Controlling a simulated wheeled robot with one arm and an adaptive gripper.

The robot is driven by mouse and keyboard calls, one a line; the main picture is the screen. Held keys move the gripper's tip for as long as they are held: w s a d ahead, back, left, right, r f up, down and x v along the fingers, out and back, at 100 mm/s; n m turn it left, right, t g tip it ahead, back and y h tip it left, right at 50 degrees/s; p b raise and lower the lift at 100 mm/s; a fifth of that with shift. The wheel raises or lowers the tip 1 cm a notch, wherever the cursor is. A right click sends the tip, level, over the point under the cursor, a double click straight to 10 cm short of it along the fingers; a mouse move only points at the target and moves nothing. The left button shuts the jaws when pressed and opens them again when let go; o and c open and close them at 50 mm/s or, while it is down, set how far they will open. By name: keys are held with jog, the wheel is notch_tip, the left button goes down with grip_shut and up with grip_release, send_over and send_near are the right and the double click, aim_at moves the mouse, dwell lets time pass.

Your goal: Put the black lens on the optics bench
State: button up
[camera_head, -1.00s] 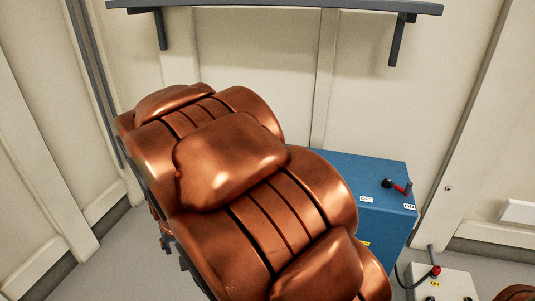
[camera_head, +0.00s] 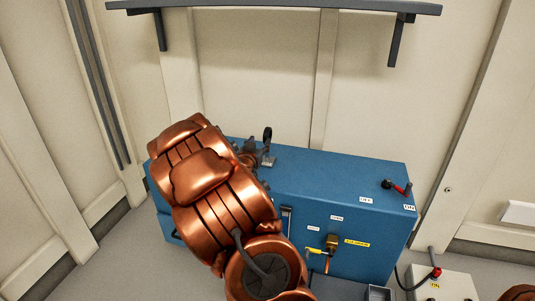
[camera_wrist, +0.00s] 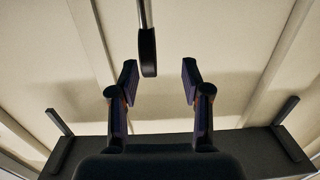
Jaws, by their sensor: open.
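The black lens (camera_head: 267,135), a dark disc on a thin post with a small base, stands upright on top of a blue cabinet (camera_head: 330,180) in the head view. My gripper (camera_head: 250,150) is just left of the lens there, partly hidden by my own arm. In the wrist view, which looks upside down, the lens (camera_wrist: 148,55) shows nearly edge-on. It lies ahead of and between the two open fingertips (camera_wrist: 160,78), nearer the left one, with a gap to each. Nothing is held. I cannot pick out an optics bench for certain.
A grey wall shelf (camera_head: 275,8) hangs above the cabinet. A red-and-black lever (camera_head: 397,186) is on the cabinet's top right; a yellow-handled valve (camera_head: 318,250) is on its front. A pale box (camera_head: 445,285) stands at lower right.

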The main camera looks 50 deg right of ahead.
aim_at(270, 129)
jog(key=shift+s+d+r+h, duration=0.2)
jog(key=shift+s+d+h, duration=0.15)
jog(key=shift+d, duration=0.1)
jog(key=shift+s+d+r, duration=0.1)
jog(key=shift+d, duration=0.05)
jog(key=shift+w+d, duration=0.2)
jog(key=shift+d, duration=0.05)
jog(key=shift+s+b+x, duration=0.1)
jog(key=shift+b+x, duration=0.65)
jog(key=shift+x, duration=0.7)
jog(key=shift+s+b+x, duration=0.15)
jog(key=shift+b+x, duration=0.6)
jog(key=shift+x, duration=1.5)
jog(key=shift+r, duration=0.1)
grip_shut()
